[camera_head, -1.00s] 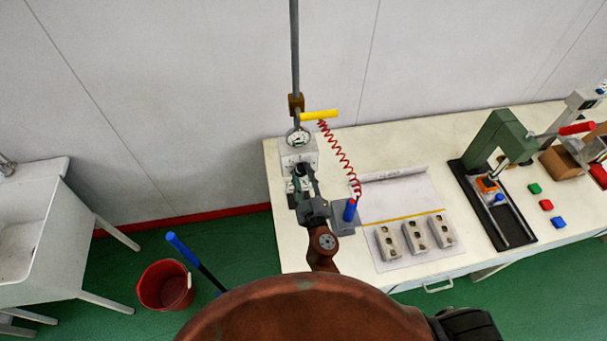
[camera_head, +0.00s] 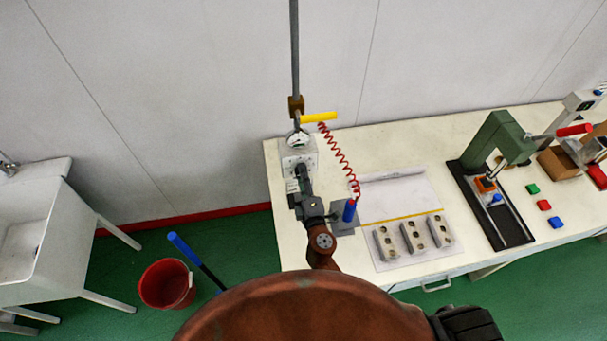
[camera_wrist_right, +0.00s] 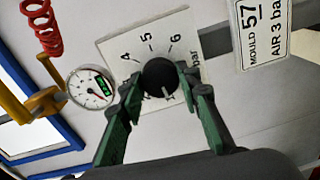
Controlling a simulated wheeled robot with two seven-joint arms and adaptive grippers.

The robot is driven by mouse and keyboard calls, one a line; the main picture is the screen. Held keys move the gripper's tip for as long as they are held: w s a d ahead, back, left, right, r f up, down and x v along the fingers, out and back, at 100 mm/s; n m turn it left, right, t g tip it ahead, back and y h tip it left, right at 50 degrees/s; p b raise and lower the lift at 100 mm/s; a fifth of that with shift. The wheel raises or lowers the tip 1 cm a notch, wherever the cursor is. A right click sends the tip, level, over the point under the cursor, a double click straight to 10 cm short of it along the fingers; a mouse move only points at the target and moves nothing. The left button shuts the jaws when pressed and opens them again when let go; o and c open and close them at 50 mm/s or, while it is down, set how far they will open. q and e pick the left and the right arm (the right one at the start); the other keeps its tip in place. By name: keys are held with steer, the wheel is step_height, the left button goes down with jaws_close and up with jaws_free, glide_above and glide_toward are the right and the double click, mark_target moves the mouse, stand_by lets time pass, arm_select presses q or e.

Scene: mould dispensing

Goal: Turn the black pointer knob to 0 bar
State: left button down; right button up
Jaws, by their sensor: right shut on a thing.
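The black pointer knob (camera_wrist_right: 158,76) sits on a white dial plate (camera_wrist_right: 118,44) in the right wrist view. The numbers 4, 5 and 6 show around its far side; other marks are hidden by the fingers. A pale mark shows on the knob's near edge. My right gripper (camera_wrist_right: 160,84) has its green fingers on both sides of the knob and is shut on it. In the head view my right gripper (camera_head: 302,176) reaches the front of the regulator box (camera_head: 304,150) and hides the knob. My left gripper is not in view.
A round gauge (camera_head: 297,139) sits on the box, also seen in the wrist view (camera_wrist_right: 90,87). Beside it are a yellow handle (camera_head: 319,117), red coiled hose (camera_head: 338,158) and blue-handled tool (camera_head: 349,210). Grey moulds (camera_head: 413,236) lie to the right on the table.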

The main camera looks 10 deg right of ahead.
steer(key=shift+f+n+p, duration=0.1)
steer(key=shift+n+p, duration=1.2)
steer(key=shift+n, duration=2.5)
steer(key=o, duration=1.2)
steer(key=shift+c, duration=0.2)
steer(key=shift+s, duration=0.1)
steer(key=s, duration=1.2)
steer(key=shift+r, duration=0.3)
